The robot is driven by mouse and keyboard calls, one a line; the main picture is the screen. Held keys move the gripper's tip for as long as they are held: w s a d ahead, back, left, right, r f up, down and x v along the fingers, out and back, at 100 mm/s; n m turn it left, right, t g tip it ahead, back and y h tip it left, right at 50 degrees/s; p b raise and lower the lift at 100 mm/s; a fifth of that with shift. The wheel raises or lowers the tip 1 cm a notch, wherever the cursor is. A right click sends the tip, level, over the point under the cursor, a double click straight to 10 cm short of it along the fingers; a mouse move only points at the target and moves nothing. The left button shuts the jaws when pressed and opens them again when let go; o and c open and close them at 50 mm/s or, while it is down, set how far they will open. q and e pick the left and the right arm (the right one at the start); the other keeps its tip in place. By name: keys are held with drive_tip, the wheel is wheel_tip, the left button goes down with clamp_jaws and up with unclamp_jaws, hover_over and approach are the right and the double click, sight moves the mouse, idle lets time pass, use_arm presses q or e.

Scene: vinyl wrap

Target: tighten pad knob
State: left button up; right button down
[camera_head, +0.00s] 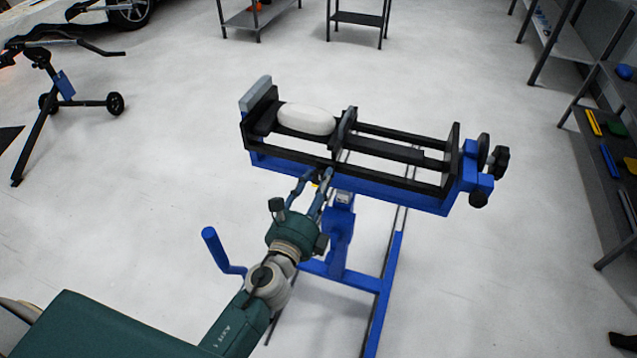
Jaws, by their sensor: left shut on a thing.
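A blue and black clamp stand holds a white oval piece (306,118) between a grey-faced end jaw (257,93) at the left and a black sliding pad plate (344,128). My left gripper (324,174) reaches up from below to the front side of the frame, just under the sliding plate. Its fingers are shut on a small dark part there, which looks like the pad knob and is mostly hidden by the fingers. My right gripper is out of view.
Black knobs (497,160) sit at the frame's right end. A blue crank handle (218,248) stands left of my forearm. The stand's blue base (387,285) lies below. Shelves (600,150) line the right; a wheeled stand (62,95) is at left. Floor between is clear.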

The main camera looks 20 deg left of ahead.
use_arm(q)
drive_tip(key=shift+w+a+r, duration=0.15)
drive_tip(key=shift+a+r, duration=0.15)
drive_tip(key=shift+r, duration=0.1)
drive_tip(key=o, duration=0.9)
drive_tip(key=shift+o, duration=1.3)
drive_tip(key=shift+f, duration=0.2)
drive_tip(key=shift+s+d+f, duration=0.1)
drive_tip(key=shift+s, duration=0.15)
drive_tip(key=s, duration=1.1)
drive_tip(key=shift+s+a, duration=0.25)
drive_tip(key=shift+s, duration=0.05)
